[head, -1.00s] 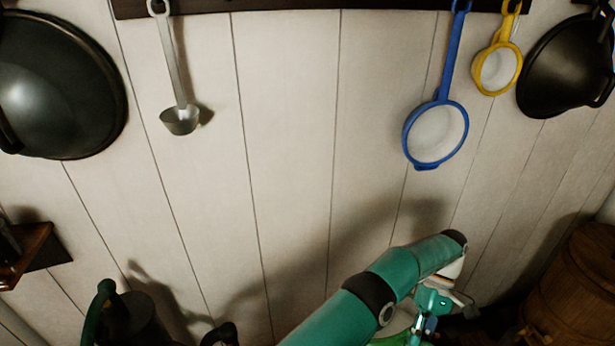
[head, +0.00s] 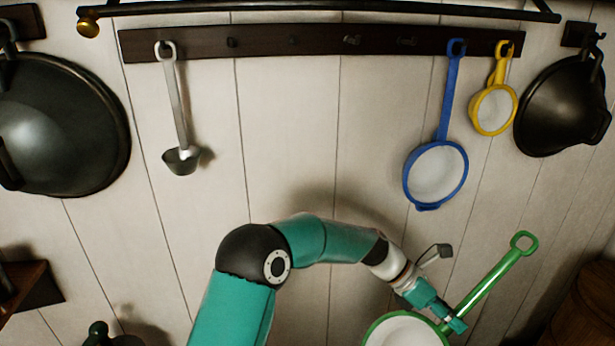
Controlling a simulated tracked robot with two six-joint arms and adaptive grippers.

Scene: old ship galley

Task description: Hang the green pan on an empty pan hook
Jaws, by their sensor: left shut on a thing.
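The green pan (head: 490,281) shows at the lower right, its handle slanting up to the right and ending in a ring. Its white-inside bowl is cut off by the bottom edge. My left gripper (head: 448,316) is shut on the handle near the bowl. The dark hook board (head: 262,42) runs along the wall above, well clear of the pan. Empty hooks (head: 292,40) show on it between the ladle and the blue pan. The ladle (head: 179,110), blue pan (head: 436,172) and yellow pan (head: 493,108) hang from it. My right gripper is not in view.
A dark rail (head: 320,12) with a brass end runs above the board. Large black pans hang at the left (head: 65,125) and right (head: 562,105). A barrel (head: 585,310) stands at the lower right. The wall below the empty hooks is bare.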

